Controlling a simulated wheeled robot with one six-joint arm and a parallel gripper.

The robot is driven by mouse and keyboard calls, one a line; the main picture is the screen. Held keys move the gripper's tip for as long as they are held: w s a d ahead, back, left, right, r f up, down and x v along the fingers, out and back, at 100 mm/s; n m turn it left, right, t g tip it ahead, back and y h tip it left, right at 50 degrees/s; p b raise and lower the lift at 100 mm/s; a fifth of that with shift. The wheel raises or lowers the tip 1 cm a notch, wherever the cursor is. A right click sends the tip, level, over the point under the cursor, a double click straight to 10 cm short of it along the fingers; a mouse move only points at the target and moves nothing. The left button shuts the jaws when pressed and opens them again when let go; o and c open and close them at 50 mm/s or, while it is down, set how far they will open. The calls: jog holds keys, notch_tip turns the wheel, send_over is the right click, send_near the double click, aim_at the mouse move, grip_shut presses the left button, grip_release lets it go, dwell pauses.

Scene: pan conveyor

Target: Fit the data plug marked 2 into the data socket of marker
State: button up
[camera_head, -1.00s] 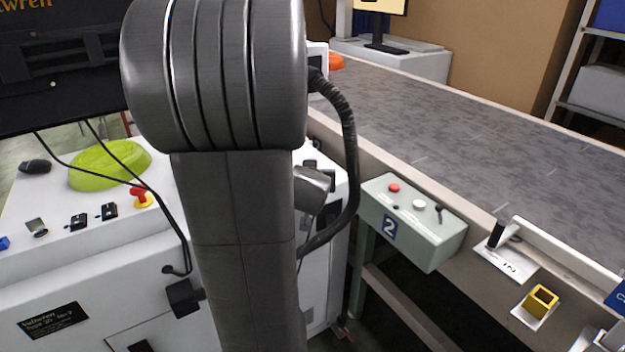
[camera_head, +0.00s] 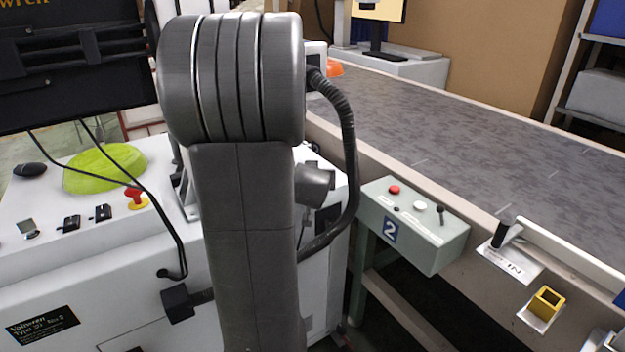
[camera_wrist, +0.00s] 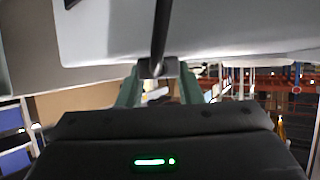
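A blue plate with a white 2 (camera_head: 390,229) is on the front of a grey-green control box (camera_head: 440,246). The box has a red button, a white button and a small black lever on top. I cannot make out a data plug or a data socket for certain in either view. My arm stands upright in the middle of the head view and hides part of the white machine. My gripper's dark body (camera_wrist: 165,150), with a green light, fills the bottom of the wrist view. Its fingertips cannot be made out, nor anything held. A dark rod (camera_wrist: 161,35) hangs above it.
The white machine (camera_head: 60,270) stands at left with a lime-green dome (camera_head: 105,168), a red knob (camera_head: 134,196) and black cables. The grey conveyor (camera_head: 470,130) runs behind the control box. A yellow square socket (camera_head: 546,301) sits on its near edge at right.

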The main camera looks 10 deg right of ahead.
jog(key=shift+c, duration=0.4)
notch_tip(320, 180, up, 10)
jog(key=p, duration=0.8)
